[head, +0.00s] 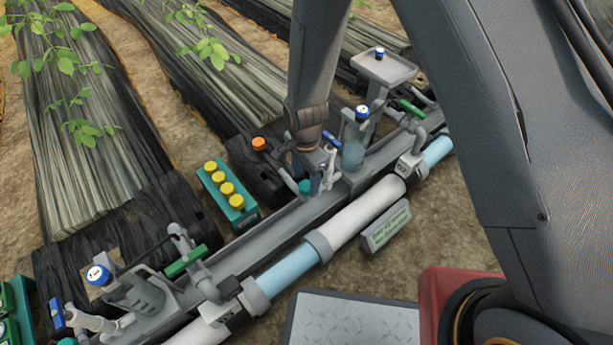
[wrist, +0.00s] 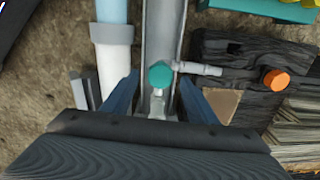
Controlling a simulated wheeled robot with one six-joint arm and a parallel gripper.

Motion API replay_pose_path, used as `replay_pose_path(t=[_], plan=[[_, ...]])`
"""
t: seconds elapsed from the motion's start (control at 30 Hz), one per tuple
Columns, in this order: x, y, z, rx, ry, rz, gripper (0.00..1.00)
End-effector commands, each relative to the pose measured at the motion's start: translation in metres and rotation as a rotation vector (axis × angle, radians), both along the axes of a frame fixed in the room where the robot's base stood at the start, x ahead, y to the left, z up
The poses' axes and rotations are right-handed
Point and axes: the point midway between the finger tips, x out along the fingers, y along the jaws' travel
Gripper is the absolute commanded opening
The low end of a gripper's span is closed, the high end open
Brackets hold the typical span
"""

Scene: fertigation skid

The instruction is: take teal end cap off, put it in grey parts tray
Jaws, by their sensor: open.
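The teal end cap (wrist: 160,74) sits on a pipe fitting in the wrist view, roughly midway between my gripper's fingers. It also shows in the head view (head: 306,187), just below my gripper (head: 318,172). My gripper (wrist: 158,80) is open, with one blue-grey finger on each side of the cap. I cannot tell how far above the cap the fingertips are. A light grey tray (head: 400,72) stands raised on a post at the upper right of the head view, with a blue-topped item on it. I cannot tell for sure that it is the parts tray.
An orange cap (head: 259,144) is beside the fitting. A teal crate (head: 238,216) with several yellow caps stands to the left. Blue-topped valves (head: 362,113), green handles and the long white-and-blue pipe (head: 288,270) crowd the skid. A second teal cap (head: 67,342) is at lower left.

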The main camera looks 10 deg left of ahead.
Motion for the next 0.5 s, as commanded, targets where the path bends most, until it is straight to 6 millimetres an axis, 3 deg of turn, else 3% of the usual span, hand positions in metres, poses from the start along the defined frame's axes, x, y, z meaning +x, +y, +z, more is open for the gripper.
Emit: replay_pose_path(t=[0.5], plan=[[0.0006,0.0001,-0.0005,0.001,-0.001,0.062,0.53]])
